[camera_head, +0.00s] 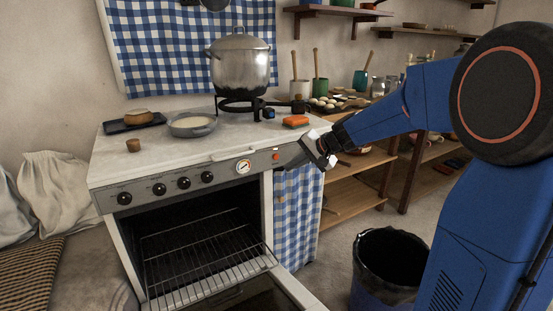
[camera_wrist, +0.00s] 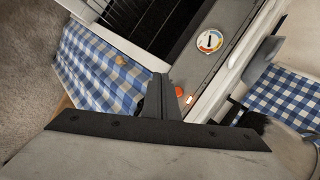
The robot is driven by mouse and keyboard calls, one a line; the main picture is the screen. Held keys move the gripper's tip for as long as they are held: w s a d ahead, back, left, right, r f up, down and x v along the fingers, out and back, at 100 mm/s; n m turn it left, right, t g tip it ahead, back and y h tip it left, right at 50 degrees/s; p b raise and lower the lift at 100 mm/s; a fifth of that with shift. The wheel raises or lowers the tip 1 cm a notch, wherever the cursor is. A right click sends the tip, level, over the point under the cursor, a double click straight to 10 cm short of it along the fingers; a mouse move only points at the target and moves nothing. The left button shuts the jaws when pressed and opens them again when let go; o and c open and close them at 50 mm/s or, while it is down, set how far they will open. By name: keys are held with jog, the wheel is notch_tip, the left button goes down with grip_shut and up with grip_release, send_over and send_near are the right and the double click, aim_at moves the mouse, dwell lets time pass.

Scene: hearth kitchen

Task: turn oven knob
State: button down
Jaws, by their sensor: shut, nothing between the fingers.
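The oven (camera_head: 105,207) has several black knobs along its grey front panel: one at the far left (camera_head: 124,198), then a second (camera_head: 159,189), a third (camera_head: 183,183) and a fourth (camera_head: 207,177). A round dial gauge (camera_head: 243,166) and an orange-red button or light (camera_head: 276,157) sit further right. The wrist view also shows the gauge (camera_wrist: 210,41) and the orange-red part (camera_wrist: 179,91), but no black knob. My gripper (camera_head: 309,159) is shut and empty at the panel's right end. In the wrist view its fingers (camera_wrist: 161,96) are beside the orange-red part; contact cannot be told.
The oven door (camera_head: 290,289) hangs open below, with a wire rack (camera_head: 205,255) inside. A pot (camera_head: 241,62), a pan (camera_head: 192,125) and an orange block (camera_head: 296,121) stand on top. A bin (camera_head: 388,262) stands on the floor.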

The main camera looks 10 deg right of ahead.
jog(key=c, duration=2.5)
grip_release()
jog(key=o, duration=1.2)
jog(key=s+f+n+g+h, duration=0.2)
jog(key=s+n+h, duration=0.35)
jog(key=s, duration=2.75)
jog(key=w+a+r+n+t+y, duration=0.1)
jog(key=w+a+t+y, duration=0.1)
jog(key=w+a, duration=0.45)
jog(key=w+a+r+n+t+y, duration=0.1)
jog(key=w+a+r+t+y, duration=0.15)
jog(key=a, duration=0.75)
jog(key=m+t, duration=0.6)
jog(key=t, duration=0.1)
send_near(124, 201)
jog(key=shift+n, duration=0.25)
jog(key=x, duration=0.9)
